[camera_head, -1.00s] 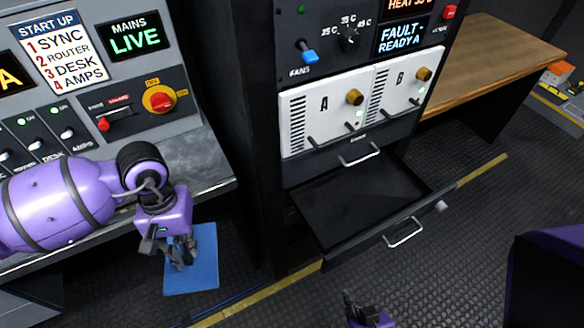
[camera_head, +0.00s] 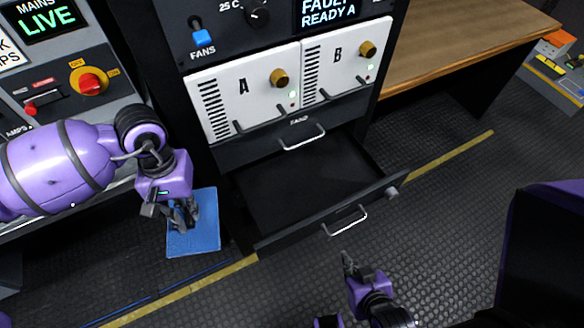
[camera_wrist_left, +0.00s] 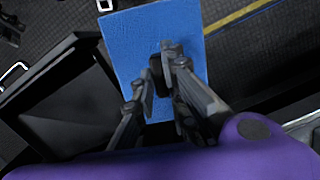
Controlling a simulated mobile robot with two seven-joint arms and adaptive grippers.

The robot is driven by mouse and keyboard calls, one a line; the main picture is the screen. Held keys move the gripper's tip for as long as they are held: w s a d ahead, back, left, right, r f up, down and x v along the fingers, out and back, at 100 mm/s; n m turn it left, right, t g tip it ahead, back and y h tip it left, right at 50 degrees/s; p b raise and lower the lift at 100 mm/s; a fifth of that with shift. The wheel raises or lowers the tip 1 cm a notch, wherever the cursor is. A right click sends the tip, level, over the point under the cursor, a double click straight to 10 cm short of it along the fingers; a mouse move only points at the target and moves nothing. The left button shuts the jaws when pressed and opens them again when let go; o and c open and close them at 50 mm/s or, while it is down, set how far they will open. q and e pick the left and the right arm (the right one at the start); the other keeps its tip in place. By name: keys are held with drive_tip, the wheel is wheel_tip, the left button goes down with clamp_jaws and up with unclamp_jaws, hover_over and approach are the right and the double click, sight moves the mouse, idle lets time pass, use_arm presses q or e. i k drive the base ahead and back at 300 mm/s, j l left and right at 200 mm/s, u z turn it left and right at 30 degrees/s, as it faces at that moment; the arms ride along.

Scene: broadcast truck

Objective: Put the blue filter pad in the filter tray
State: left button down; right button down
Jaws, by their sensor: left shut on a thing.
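The blue filter pad (camera_head: 203,238) is a flat blue square in the head view, held out over the floor left of the rack. My left gripper (camera_head: 180,220) is shut on it. In the left wrist view the pad (camera_wrist_left: 125,45) spreads beyond the fingertips (camera_wrist_left: 158,75), which meet at a dark part on it. The filter tray (camera_head: 290,185) appears to be the dark pulled-out drawer low in the rack. It looks empty and lies right of the pad. My right gripper (camera_head: 347,262) is low in the head view, in front of the drawer; its finger opening is unclear.
The drawer front (camera_head: 335,218) has a silver handle. White units A (camera_head: 245,95) and B (camera_head: 340,75) sit above a closed drawer with its own handle (camera_head: 302,137). A control desk (camera_head: 60,95) is at left, a wooden bench (camera_head: 465,40) at right. The floor ahead is clear.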

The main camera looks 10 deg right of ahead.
sight(316, 191)
drive_tip(key=l, duration=0.7)
drive_tip(key=i+l, duration=0.15)
drive_tip(key=l, duration=0.5)
